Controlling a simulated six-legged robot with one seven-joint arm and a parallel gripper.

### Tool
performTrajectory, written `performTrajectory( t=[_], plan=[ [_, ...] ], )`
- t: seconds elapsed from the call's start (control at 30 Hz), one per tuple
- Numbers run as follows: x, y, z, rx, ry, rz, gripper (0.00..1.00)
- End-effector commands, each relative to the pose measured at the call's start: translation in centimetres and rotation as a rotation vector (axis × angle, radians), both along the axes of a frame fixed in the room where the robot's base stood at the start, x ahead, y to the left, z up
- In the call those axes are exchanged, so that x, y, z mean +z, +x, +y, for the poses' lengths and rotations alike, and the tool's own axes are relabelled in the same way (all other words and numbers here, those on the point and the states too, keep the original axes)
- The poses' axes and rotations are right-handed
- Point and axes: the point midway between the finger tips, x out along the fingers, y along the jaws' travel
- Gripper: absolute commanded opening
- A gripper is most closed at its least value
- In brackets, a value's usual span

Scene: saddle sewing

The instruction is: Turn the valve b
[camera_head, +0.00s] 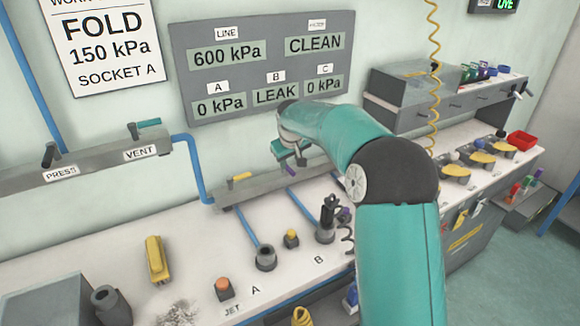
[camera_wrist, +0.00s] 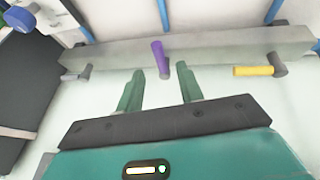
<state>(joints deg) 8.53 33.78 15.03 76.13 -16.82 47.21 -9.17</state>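The valve manifold is a grey bar (camera_head: 262,188) along the back of the bench, also in the wrist view (camera_wrist: 210,48). Its middle valve has a purple handle (camera_wrist: 158,55) standing across the bar; I take it as valve B, though no label shows on it. It shows small in the head view (camera_head: 287,172). A yellow handle (camera_wrist: 254,71) lies along the bar to its right in the wrist view. My gripper (camera_wrist: 159,70) is open, its green fingertips apart, with the purple handle just beyond the gap. Contact cannot be told.
The wall panel (camera_head: 265,65) reads LINE 600 kPa, CLEAN, A 0 kPa, B LEAK, C 0 kPa. A black fitting (camera_head: 326,220) stands by label B. An empty-looking socket (camera_head: 265,258) is near A. A grey handle (camera_wrist: 76,73) is left of the purple one.

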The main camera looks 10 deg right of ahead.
Motion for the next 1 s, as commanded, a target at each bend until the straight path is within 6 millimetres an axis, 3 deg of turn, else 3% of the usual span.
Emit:
performTrajectory(
  t=[0.23, 0.63, 0.83, 1.0],
  plan=[
    [-3.5, 1.9, -0.3, -0.001, 0.001, -0.001, 0.37],
    [-4.3, 2.4, -0.3, -0.001, 0.000, -0.002, 0.37],
    [-4.3, 2.4, -0.3, -0.001, 0.000, -0.002, 0.00],
    [-4.3, 2.4, -0.3, 0.000, 0.000, -0.002, 0.00]
  ],
)
